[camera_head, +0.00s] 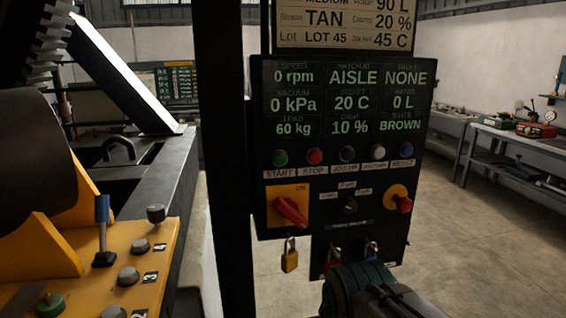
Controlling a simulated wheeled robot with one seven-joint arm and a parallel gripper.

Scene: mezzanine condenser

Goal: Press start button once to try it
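The green START button (280,158) is at the left of a button row on the dark control panel (268,225), with a START label under it. A red STOP button (314,156) is to its right. The panel's display (345,98) reads 0 rpm, AISLE, NONE, 0 kPa, 20 C, 0 L, 60 kg, 10 % and BROWN. Part of what looks like my arm shows at the bottom, below the panel and apart from the START button in the picture. No gripper fingers are visible.
A red rotary handle (291,211) on a yellow plate, a red knob (402,203) and a yellow padlock (290,256) are below the buttons. A dark post (228,160) stands left of the panel. A yellow machine console (150,235) is farther left.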

